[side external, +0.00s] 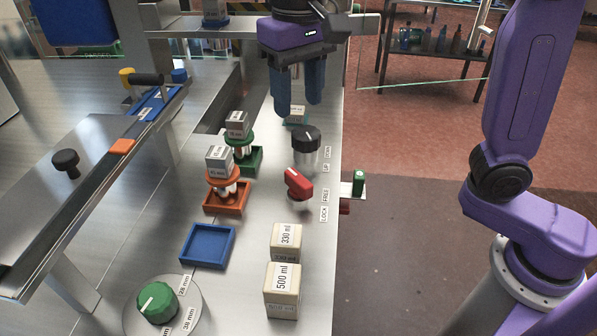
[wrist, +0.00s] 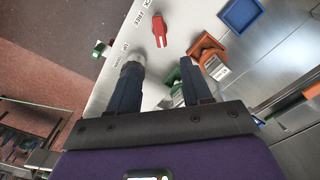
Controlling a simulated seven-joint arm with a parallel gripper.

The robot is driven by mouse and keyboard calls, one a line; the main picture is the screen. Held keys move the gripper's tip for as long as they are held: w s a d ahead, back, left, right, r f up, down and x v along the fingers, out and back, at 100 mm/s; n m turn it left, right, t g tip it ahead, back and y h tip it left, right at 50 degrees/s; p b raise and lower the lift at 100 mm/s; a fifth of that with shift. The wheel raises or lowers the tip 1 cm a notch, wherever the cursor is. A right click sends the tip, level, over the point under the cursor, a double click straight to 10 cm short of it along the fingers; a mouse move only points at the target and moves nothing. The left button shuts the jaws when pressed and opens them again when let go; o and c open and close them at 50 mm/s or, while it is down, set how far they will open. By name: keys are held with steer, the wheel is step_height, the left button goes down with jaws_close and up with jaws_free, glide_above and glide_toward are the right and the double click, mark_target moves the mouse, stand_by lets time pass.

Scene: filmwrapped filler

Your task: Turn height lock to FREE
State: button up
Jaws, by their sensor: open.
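The height lock is a red lever knob (side external: 298,185) on the steel bench top. Labels LOCK (side external: 324,214) and FREE (side external: 326,195) lie to its right, near the bench edge. It also shows at the top middle of the wrist view (wrist: 159,30). I cannot tell for sure which label it points to. My gripper (side external: 299,106) is open and empty, pointing down, above and behind the red knob, near a black knob (side external: 306,140). In the wrist view my fingers (wrist: 160,66) stand apart, with the red knob beyond their tips.
Left of the red knob are orange (side external: 225,198) and green (side external: 247,160) trays with parts, and a blue tray (side external: 208,246). Blocks marked 330 ml (side external: 286,240) and 500 ml (side external: 282,283) stand in front. A green dial (side external: 158,302) is at front left.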

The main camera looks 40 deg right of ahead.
mark_target(299, 177)
step_height(299, 177, down, 16)
steer(key=shift+r, duration=0.1)
stand_by(0.4)
steer(key=shift+c, duration=0.3)
jaws_close()
